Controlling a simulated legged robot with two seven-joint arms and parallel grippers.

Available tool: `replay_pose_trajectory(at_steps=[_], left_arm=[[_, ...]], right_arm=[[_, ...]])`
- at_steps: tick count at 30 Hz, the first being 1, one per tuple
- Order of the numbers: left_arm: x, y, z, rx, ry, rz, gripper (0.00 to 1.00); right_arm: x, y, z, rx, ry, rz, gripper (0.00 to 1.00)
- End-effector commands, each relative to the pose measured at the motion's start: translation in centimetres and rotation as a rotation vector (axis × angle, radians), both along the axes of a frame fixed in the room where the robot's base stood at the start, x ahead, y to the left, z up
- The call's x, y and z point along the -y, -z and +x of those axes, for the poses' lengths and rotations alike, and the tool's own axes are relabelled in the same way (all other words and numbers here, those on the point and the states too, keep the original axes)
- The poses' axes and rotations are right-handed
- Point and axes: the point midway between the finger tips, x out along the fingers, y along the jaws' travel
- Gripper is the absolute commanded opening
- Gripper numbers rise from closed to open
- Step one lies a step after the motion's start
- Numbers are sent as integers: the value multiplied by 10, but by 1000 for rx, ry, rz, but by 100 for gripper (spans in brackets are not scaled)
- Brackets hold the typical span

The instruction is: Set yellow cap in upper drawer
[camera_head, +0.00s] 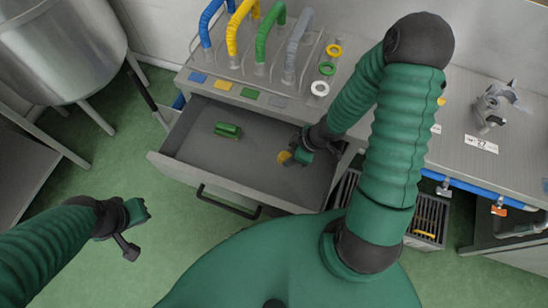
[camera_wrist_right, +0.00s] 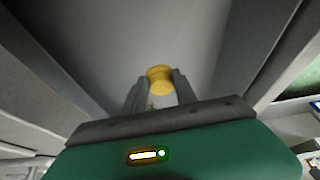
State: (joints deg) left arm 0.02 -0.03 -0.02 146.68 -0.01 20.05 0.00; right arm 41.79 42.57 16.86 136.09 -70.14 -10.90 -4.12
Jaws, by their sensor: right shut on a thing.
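The upper drawer (camera_head: 262,130) is pulled out below the worktop, with a dark handle on its front. My right gripper (camera_head: 289,158) is inside the drawer outline, near its right side. It is shut on the yellow cap (camera_head: 283,157). The cap also shows between the two fingertips in the right wrist view (camera_wrist_right: 160,80), with the grey drawer interior beyond it. I cannot tell whether the cap touches the drawer floor. My left gripper (camera_head: 139,229) is over the green floor, left of the drawer and apart from it; its fingers look spread and empty.
A green object (camera_head: 228,130) lies in the drawer's left part. Blue, yellow, green and grey hoses (camera_head: 270,30) stand on the worktop. Yellow, green and white rings (camera_head: 327,69) are at its middle. A steel tank (camera_head: 62,45) stands at left. A dark crate (camera_head: 428,215) is right of the drawer.

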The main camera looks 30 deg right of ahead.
Motion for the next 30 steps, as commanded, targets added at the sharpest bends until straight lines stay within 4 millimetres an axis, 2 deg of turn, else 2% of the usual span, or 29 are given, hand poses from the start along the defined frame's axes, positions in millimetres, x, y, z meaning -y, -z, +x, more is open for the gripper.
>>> replay_pose_trajectory(at_steps=[1,3,11,22,23,27,30], left_arm=[[0,20,0,0,0,0,0],[0,32,0,-1,0,0,0],[1,57,0,0,1,0,0],[0,58,0,0,1,0,0],[0,58,0,0,1,0,0],[0,57,0,0,1,0,0],[0,57,0,0,1,0,0]], right_arm=[[1,24,0,-2,1,2,0],[2,41,0,-3,2,1,0],[2,82,0,-3,4,2,0],[2,86,1,-2,6,0,0],[2,86,1,-2,6,0,35],[2,86,1,-2,6,2,54],[2,85,0,-1,6,1,56]])
